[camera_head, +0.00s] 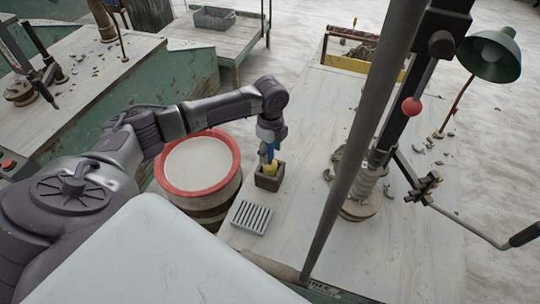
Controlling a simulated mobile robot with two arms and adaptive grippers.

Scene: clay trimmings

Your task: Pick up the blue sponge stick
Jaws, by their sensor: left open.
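The blue sponge stick (271,152) stands upright at a small brown box (269,183) on the white worktable; only a narrow blue part of it shows. A yellow piece (271,169) shows just below the blue, inside the box; I cannot tell whether it belongs to the stick. My left gripper (270,145) points down from above the box, open, with its fingers at the blue part. The fingers hide part of the stick, and I cannot tell whether they touch it. My right gripper is not in view.
A red-rimmed bucket (201,135) stands left of the box. A grey slatted rack (251,217) lies in front of it. To the right stand a dark pole (352,170), a press with a lever, and a green lamp (490,52). Clay scraps lie around the press.

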